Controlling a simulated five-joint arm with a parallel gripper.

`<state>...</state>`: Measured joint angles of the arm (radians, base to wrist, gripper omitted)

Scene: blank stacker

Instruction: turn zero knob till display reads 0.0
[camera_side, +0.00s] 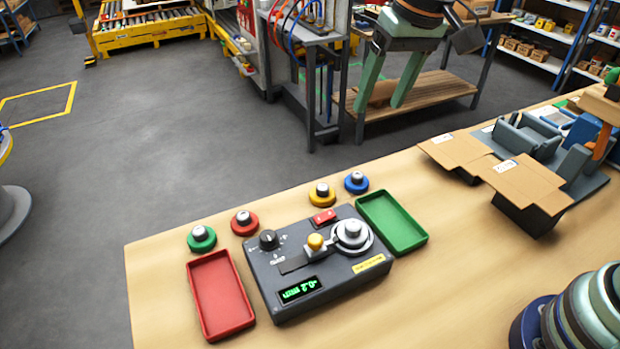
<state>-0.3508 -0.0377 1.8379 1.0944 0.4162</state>
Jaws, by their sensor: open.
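The dark grey device (331,290) sits on the wooden table. A black knob (268,240) with a white pointer mark is at its back left corner, and I take it to be the zero knob. The small display (299,289) on its front left shows green characters, too blurred to read surely. My gripper (380,106) is at the top of the view with its two green fingers apart and nothing between them. It is up and away from the device, well clear of the knob.
The device also bears a yellow ball handle (315,242), a silver round part (352,233) and a red button (323,217). A red tray (219,294) and a green tray (392,222) flank it. Several coloured weights stand behind it. Cardboard flaps (520,180) lie at right.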

